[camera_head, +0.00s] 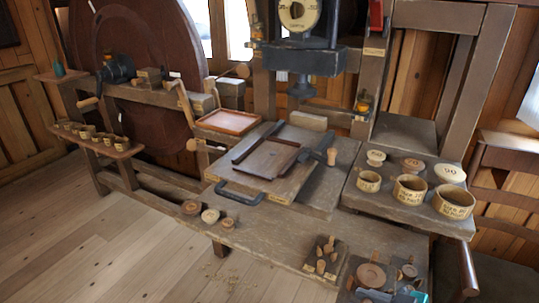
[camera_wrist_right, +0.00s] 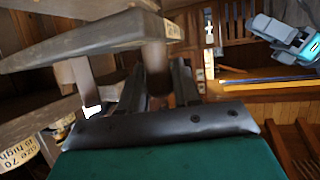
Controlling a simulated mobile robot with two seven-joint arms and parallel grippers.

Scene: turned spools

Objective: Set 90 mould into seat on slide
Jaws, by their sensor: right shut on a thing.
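The 90 mould (camera_head: 453,204) seems to be the largest, rightmost tan ring on the right-hand shelf. Its label is small; a pale disc marked 90 (camera_head: 450,173) lies behind it. The slide (camera_head: 250,184) is a brown board on the bench, with a square recessed seat (camera_head: 268,160) that looks empty. In the right wrist view my right gripper (camera_wrist_right: 157,88) has its dark fingers around a brown post (camera_wrist_right: 156,57) under a dark slab. What this belongs to is unclear. My left gripper is not identifiable.
Two smaller rings (camera_head: 410,188) stand left of the 90 mould. A press (camera_head: 302,62) overhangs the slide's back. A T-handle (camera_head: 331,157) sits at the slide's right. A small tool block (camera_head: 325,258) stands near the front edge. The bench's front middle (camera_head: 275,238) is clear.

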